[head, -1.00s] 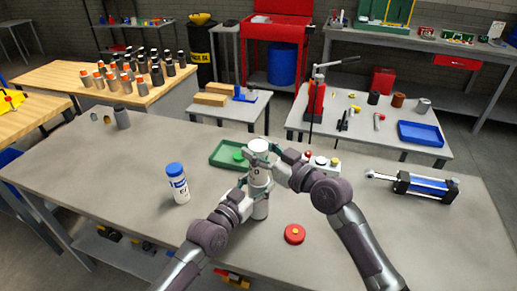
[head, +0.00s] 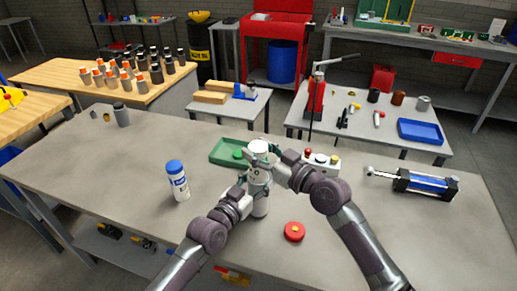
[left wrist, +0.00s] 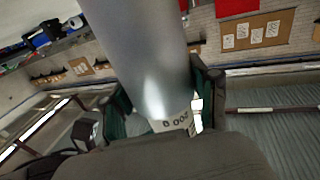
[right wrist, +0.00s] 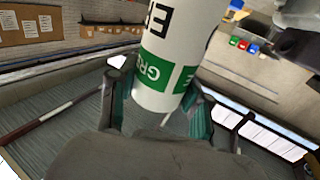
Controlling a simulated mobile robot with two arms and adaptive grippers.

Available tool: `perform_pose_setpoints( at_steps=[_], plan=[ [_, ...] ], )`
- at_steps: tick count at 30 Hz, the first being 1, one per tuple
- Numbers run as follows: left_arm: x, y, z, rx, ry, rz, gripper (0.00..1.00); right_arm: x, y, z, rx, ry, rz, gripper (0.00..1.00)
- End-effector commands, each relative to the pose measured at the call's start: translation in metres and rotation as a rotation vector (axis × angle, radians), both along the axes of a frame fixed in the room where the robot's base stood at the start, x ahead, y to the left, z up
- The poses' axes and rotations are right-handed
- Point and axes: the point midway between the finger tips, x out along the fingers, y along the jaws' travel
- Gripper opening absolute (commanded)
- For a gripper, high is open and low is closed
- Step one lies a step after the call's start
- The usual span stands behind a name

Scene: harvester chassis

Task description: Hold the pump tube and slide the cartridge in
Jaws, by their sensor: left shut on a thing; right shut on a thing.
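The pump tube (head: 260,209) stands upright above the grey bench, and its lower end shows in the head view. My left gripper (head: 250,184) is shut around it. In the left wrist view the tube (left wrist: 140,45) is smooth grey with a printed label between the fingers (left wrist: 165,100). The white cartridge (head: 258,146) is upright above the tube, in line with it. My right gripper (head: 268,163) is shut on it. In the right wrist view the cartridge (right wrist: 175,35) has a green band between the fingers (right wrist: 158,105). The grippers hide the junction, so I cannot tell whether the cartridge is inside the tube.
A blue-capped white bottle (head: 177,181) stands left on the bench (head: 110,165). A green tray (head: 225,151) lies behind the grippers. A red round part (head: 294,232) lies in front to the right. A blue cylinder device (head: 425,184) lies at right. The bench's left side has free room.

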Motion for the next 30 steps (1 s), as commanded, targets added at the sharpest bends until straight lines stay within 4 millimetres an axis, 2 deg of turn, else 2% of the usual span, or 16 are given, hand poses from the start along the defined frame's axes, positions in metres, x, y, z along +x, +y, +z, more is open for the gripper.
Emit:
perform_pose_setpoints(
  at_steps=[30],
  plan=[
    [0.0001, 0.0002, 0.0001, 0.0, 0.0, 0.0, 0.0, 0.0001, -0.0001, -0.0052, 0.001, -0.002, 0.0, 0.03]
  ],
)
